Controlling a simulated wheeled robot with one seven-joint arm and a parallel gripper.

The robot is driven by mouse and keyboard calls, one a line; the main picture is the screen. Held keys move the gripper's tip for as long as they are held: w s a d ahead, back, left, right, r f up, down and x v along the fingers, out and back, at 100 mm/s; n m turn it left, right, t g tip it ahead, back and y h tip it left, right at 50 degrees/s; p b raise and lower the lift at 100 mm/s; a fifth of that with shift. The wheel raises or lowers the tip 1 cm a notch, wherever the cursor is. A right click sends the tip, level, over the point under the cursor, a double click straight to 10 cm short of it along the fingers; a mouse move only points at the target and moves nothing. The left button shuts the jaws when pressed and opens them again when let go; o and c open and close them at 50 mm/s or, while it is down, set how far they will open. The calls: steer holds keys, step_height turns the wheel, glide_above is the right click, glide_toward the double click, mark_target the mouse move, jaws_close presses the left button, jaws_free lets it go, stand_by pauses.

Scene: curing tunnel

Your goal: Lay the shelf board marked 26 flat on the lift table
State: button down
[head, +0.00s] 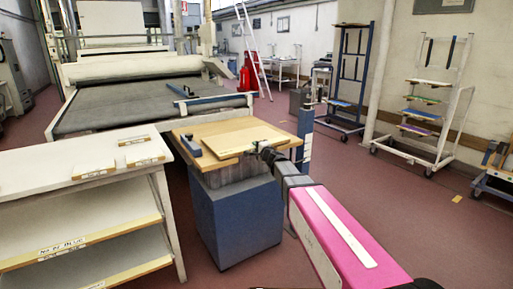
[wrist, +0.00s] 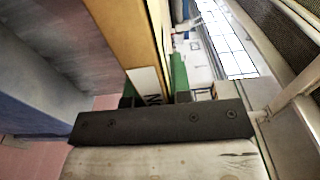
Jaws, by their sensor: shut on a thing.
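A pale wooden board (head: 232,139) is over the top of the lift table (head: 184,133), which has a pleated skirt and a blue base. It looks flat or nearly so; whether it rests fully on the top I cannot tell. My gripper (head: 263,150) is shut on its right end. In the wrist view the board (wrist: 118,35) runs up from the jaws, with a white label (wrist: 148,86) on its edge beside the gripper (wrist: 155,97). The label is partly hidden and I cannot read a 26 on it.
A dark conveyor belt (head: 150,100) lies behind the lift table. Racks (head: 430,100) stand at the right wall. The red floor (head: 400,180) at right is mostly clear.

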steer(key=shift+f, duration=0.45)
steer(key=c, duration=1)
jaws_free()
steer(key=shift+o, duration=0.2)
steer(key=v, duration=1)
steer(key=shift+s+d, duration=0.2)
steer(key=shift+s, duration=0.15)
